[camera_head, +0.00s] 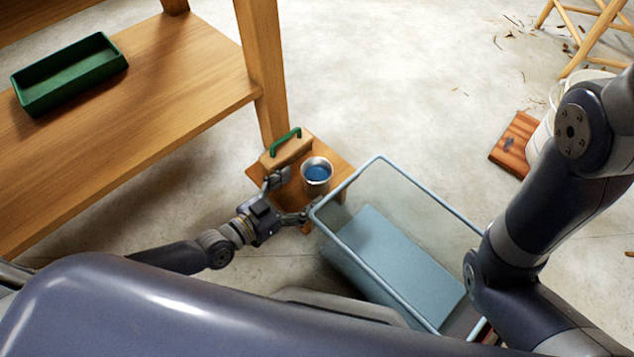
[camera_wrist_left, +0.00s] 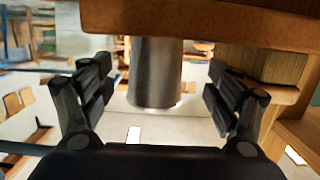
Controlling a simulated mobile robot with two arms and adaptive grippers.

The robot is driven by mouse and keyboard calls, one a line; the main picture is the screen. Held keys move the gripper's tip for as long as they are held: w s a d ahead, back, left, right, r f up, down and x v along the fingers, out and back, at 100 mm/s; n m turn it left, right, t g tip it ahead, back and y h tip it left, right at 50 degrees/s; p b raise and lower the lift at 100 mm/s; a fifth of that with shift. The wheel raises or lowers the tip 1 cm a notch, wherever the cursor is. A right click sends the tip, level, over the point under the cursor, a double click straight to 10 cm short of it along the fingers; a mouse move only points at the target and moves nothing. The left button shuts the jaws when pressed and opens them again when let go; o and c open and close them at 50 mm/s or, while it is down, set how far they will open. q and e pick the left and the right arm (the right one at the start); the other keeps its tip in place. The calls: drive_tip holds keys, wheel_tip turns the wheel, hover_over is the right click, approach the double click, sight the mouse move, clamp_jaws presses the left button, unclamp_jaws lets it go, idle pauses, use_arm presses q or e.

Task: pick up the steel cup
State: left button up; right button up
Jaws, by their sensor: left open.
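The steel cup (camera_head: 317,174), with a blue interior, stands upright on a small wooden stool (camera_head: 343,169). My left gripper (camera_head: 292,197) is open just in front of it on the near left side. In the left wrist view, which appears upside down, the grey cup (camera_wrist_left: 155,75) shows between the two spread fingers, with a visible gap on both sides. The stool top (camera_wrist_left: 190,22) runs across the top of that view. My right arm shows at the right of the head view, but its gripper is out of view.
A wooden block with a green handle (camera_head: 286,148) is beside the cup on the stool. A light blue open-topped bin (camera_head: 395,262) stands close on the right. A wooden bench (camera_head: 185,65) with a green tray (camera_head: 68,78) is at left. Open floor lies behind.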

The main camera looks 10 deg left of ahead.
sight(325, 175)
use_arm(q)
drive_tip(key=shift+w+d+f+b, duration=0.25)
drive_tip(key=shift+w+d+b, duration=0.15)
drive_tip(key=shift+w+b, duration=0.05)
drive_tip(key=b+x, duration=0.2)
drive_tip(key=x, duration=0.1)
drive_tip(key=shift+d+f, duration=0.1)
drive_tip(key=shift+d, duration=0.1)
drive_tip(key=shift+w+d, duration=0.3)
drive_tip(key=shift+w, duration=0.1)
drive_tip(key=c, duration=1.3)
